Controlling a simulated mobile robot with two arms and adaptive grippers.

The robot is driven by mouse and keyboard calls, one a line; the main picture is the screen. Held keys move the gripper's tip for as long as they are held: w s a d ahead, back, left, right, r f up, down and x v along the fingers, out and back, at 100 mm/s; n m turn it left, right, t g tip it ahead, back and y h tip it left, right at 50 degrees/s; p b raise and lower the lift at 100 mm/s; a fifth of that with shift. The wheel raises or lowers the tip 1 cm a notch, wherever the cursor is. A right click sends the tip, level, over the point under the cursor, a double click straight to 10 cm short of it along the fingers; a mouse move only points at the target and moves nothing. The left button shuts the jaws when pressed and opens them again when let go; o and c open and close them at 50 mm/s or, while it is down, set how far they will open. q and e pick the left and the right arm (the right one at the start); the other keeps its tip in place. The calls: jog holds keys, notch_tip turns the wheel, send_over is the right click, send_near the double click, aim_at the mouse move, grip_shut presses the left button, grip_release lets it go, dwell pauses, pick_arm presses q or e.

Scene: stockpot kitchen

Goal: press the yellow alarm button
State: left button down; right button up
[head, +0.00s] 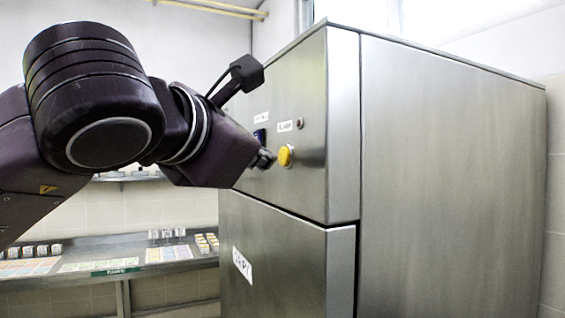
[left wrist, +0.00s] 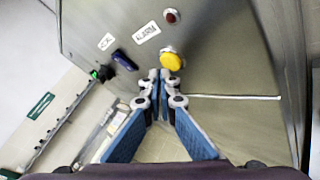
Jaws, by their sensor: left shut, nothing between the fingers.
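The yellow alarm button (head: 286,155) sits on the upper front panel of a steel cabinet (head: 450,150), near its right edge. In the left wrist view the round button (left wrist: 170,61) shows just beyond and slightly right of my fingertips, with an "ALARM" label beside it. My left gripper (head: 265,158) is shut and empty, its tips close to the button and just left of it in the head view. In the left wrist view my gripper's fingers (left wrist: 160,75) meet at the tips. I cannot tell whether they touch the button. My right gripper is not in view.
A small dark red lamp (left wrist: 171,16) is above the button, and a dark blue switch (left wrist: 124,60) is to its left. A lower cabinet door (head: 285,265) has a white label. A steel counter (head: 130,245) with several small items stands at the left.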

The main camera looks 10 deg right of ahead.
pick_arm(q)
jog(key=shift+a, duration=0.2)
jog(key=a, duration=0.1)
jog(key=s+a+b, duration=0.1)
jog(key=a, duration=0.1)
jog(key=a+b, duration=0.1)
jog(key=shift+s+a, duration=0.3)
jog(key=shift+a, duration=0.1)
